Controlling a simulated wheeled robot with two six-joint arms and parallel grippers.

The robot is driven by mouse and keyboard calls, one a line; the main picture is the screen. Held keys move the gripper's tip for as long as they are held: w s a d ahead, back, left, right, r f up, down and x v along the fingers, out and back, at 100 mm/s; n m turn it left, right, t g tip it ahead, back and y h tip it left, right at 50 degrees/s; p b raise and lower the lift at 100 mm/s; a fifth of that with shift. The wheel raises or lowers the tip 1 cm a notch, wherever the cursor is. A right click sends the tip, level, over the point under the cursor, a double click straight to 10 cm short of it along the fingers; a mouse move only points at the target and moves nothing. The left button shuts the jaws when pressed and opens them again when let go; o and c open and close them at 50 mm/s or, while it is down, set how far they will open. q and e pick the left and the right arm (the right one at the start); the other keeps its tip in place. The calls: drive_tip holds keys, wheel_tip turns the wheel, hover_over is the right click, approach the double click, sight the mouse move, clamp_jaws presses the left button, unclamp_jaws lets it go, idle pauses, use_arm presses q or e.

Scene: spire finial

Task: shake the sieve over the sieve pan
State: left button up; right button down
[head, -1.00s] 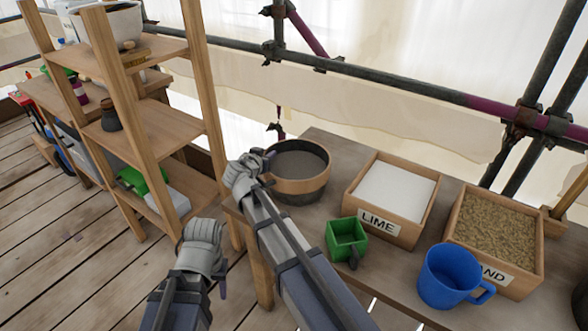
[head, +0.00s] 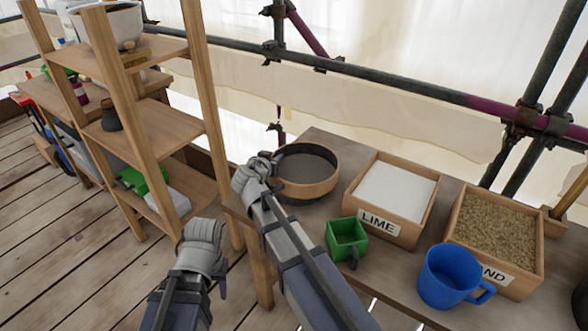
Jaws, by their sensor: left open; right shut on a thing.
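The sieve (head: 318,188) is a round wooden-rimmed frame with a grey mesh, at the back left of the table. A dark round pan (head: 291,200) shows just below its rim; the sieve covers most of it, so I cannot tell what lies inside. My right gripper (head: 268,164) is shut on the left side of the sieve's rim. My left gripper (head: 222,290) is open and empty, low in front of the shelf, away from the table; its fingers are mostly hidden behind its wrist.
On the table (head: 400,284) stand a LIME box (head: 382,228), a SAND box (head: 525,282), a green scoop (head: 346,240) and a blue mug (head: 449,278). A wooden shelf (head: 140,130) stands at the left. Scaffold poles (head: 400,88) run behind the table.

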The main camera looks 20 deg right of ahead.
drive_tip(key=shift+w, duration=0.1)
drive_tip(key=shift+w+a, duration=0.75)
drive_tip(key=shift+w, duration=0.15)
idle(0.3)
drive_tip(key=c, duration=0.7)
unclamp_jaws()
